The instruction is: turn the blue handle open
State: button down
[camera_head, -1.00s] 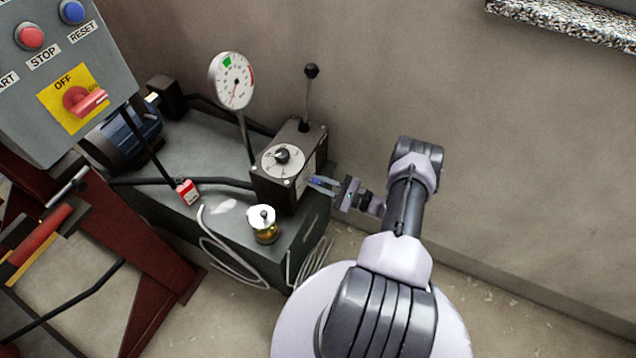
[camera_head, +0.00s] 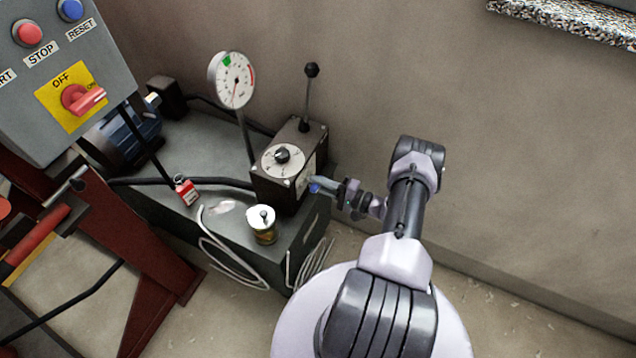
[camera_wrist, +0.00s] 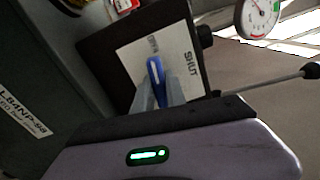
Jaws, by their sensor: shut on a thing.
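The blue handle (camera_wrist: 155,72) stands out from a white label plate (camera_wrist: 165,60) on the side of a dark valve box (camera_head: 290,170). In the head view the blue handle (camera_head: 314,188) is a small spot at the box's right side. My gripper (camera_wrist: 160,92) is shut on the handle, one finger on each side of it. It also shows in the head view (camera_head: 322,186), reaching in from the right. The handle's base is partly hidden by the fingers.
A black-knobbed lever (camera_head: 309,95) rises from the box, and a round gauge (camera_head: 235,80) stands behind it.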

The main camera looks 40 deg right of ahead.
jog(key=shift+n, duration=0.9)
jog(key=c, duration=1.4)
grip_release()
jog(key=shift+o, duration=0.2)
jog(key=p+v, duration=0.2)
jog(key=v, duration=1.5)
jog(key=shift+s, duration=0.25)
jog(key=shift+d, duration=0.15)
